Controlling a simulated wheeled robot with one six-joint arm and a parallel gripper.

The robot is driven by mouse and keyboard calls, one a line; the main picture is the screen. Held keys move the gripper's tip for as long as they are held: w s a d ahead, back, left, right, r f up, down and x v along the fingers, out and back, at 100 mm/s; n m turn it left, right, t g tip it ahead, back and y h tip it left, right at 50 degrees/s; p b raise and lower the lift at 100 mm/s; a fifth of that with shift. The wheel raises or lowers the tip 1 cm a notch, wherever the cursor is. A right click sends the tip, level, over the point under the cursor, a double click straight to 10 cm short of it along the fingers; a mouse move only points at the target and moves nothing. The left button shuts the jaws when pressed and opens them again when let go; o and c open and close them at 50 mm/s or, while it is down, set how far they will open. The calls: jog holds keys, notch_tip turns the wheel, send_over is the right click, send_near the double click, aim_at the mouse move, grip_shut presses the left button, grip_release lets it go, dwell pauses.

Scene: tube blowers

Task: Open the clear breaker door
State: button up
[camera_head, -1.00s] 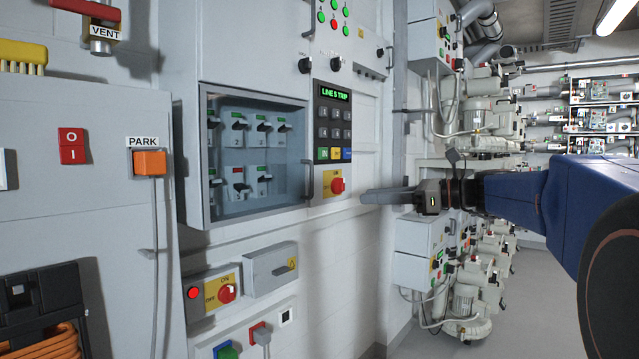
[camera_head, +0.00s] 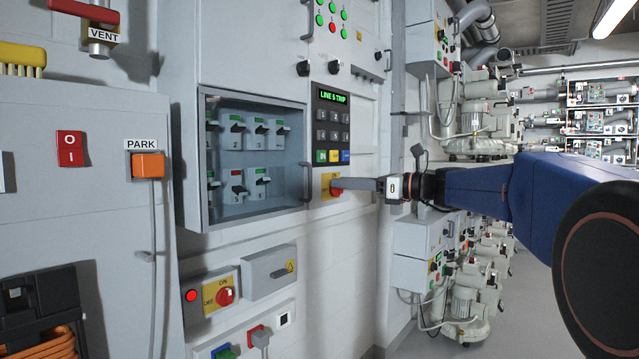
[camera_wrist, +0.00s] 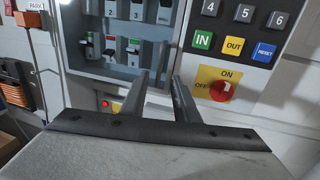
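The clear breaker door (camera_head: 246,104) is shut over the grey breaker box at centre left. Its upright grey handle (camera_head: 308,181) is at the door's right edge. Behind the pane, two rows of breakers show; one in the lower row (camera_head: 237,186) has a red mark, the others green. My gripper (camera_head: 334,184) is just right of the handle, in front of the red rotary switch.
A keypad (camera_head: 332,125) reading "LINE 5 TRIP" and a red rotary switch on a yellow plate (camera_wrist: 222,90) are right of the door. Below are a second red switch (camera_head: 226,296) and a grey box (camera_head: 268,272). An orange PARK block (camera_head: 148,165) is at left. Pumps line the right.

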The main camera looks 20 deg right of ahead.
jog(key=x, duration=0.8)
jog(key=shift+c, duration=0.7)
grip_shut()
